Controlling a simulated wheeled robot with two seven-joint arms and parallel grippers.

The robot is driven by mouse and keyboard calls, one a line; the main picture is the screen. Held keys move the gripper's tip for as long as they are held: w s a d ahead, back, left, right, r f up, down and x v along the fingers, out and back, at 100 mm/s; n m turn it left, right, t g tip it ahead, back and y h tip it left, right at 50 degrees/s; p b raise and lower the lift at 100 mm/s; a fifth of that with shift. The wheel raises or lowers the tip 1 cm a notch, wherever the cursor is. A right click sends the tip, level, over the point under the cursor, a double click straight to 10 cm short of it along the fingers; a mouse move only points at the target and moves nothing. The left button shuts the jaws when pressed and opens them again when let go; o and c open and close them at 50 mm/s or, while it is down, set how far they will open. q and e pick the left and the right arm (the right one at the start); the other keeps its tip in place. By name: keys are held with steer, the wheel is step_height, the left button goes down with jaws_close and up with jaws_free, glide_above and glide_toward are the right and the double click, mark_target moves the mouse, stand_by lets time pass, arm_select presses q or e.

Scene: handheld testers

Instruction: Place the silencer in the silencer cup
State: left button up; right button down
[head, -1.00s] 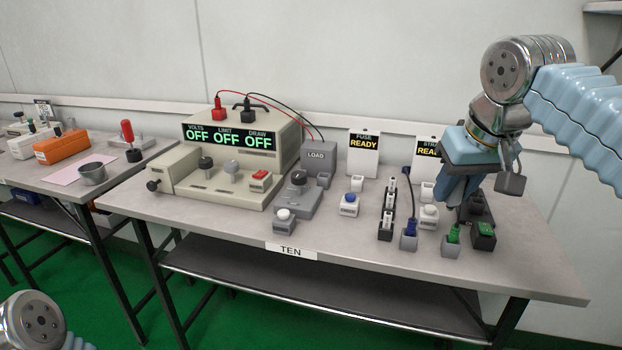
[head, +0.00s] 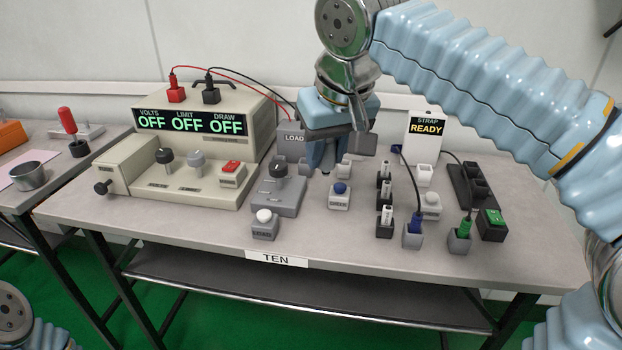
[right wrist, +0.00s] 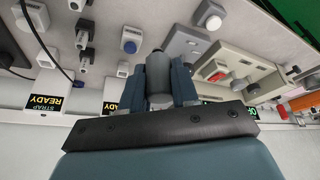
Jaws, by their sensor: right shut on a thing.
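My right gripper (head: 325,165) is above the middle of the bench, in front of the grey LOAD box (head: 292,138). In the right wrist view its fingers (right wrist: 158,85) are shut on a grey cylinder (right wrist: 157,68), which looks like the silencer. In the head view the fingers mostly hide the cylinder. A grey metal cup (head: 29,176) stands on a pink sheet on the left table and may be the silencer cup; I see no label on it. My left gripper is out of view; only a piece of my left arm shows at lower left.
The beige power supply (head: 205,125) reads OFF and has red and black leads. A blue-button box (head: 340,195), a white-button box (head: 264,224) and a row of small black holders (head: 385,222) stand near the gripper.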

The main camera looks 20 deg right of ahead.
steer(key=w+d+f, duration=0.1)
steer(key=w+f, duration=0.1)
steer(key=w, duration=0.1)
steer(key=w+d+f, duration=0.2)
steer(key=w, duration=0.1)
steer(key=w+d+f, duration=0.1)
steer(key=w+f, duration=0.2)
steer(key=shift+w+d, duration=0.35)
steer(key=shift+w+d+f, duration=0.15)
steer(key=shift+w+f, duration=0.25)
steer(key=shift+f, duration=0.15)
steer(key=x, duration=0.4)
steer(key=shift+s+d+f, duration=0.25)
steer(key=shift+f, duration=0.1)
steer(key=shift+b, duration=0.3)
steer(key=shift+f, duration=0.15)
steer(key=c, duration=1.1)
jaws_free()
